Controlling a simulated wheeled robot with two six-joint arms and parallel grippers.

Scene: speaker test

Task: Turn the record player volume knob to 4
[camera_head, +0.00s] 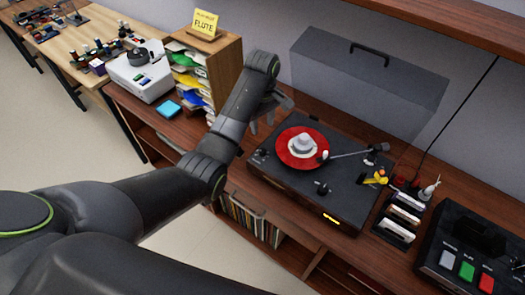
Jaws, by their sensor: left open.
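The record player (350,190) is a dark box with its clear lid (370,100) raised. A red record (288,157) with a pale cone-shaped piece at its middle lies on it. A small dark knob (322,187) stands on the top near the front; its setting is too small to read. A lit orange strip (332,218) shows on the front edge. My left gripper (268,124) is open, beside the player's left back corner, apart from the knob. My right gripper is out of view.
A shelf unit (226,60) with colored sleeves and a yellow "FLUTE" sign (205,23) stands behind my left arm. Right of the player are a small rack (397,222), a yellow item (376,178) and a dark box with colored buttons (467,270). Records fill the cubby below.

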